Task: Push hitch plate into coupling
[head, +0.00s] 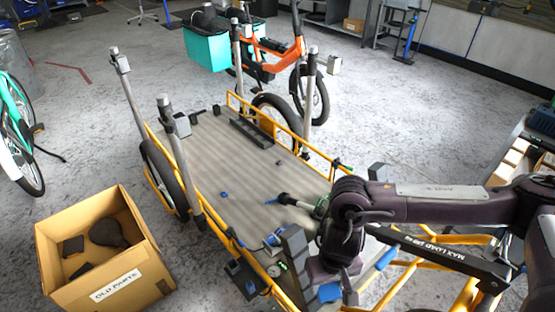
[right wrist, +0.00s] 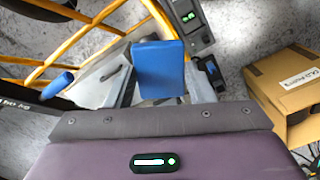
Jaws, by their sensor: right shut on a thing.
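My right gripper (head: 328,274) reaches down over the near right end of the cargo bed and is shut on a blue tab (head: 330,292), which I take for the hitch plate's grip. In the right wrist view the tab (right wrist: 158,68) stands upright in front of the dark palm, with pale grey metal (right wrist: 100,78) beside it. Which of these parts is the coupling I cannot tell; the gripper hides the spot where plate and coupling would meet. A second blue grip (head: 386,258) lies to its right. My left gripper is not in view.
A yellow-railed cargo bed (head: 225,160) with grey posts fills the middle. A black "MAX LOAD" bar (head: 440,255) runs along the right. A carton (head: 120,285) marked "OLD PARTS" stands left. An orange bike (head: 275,50) stands behind. Floor between carton and bed is narrow.

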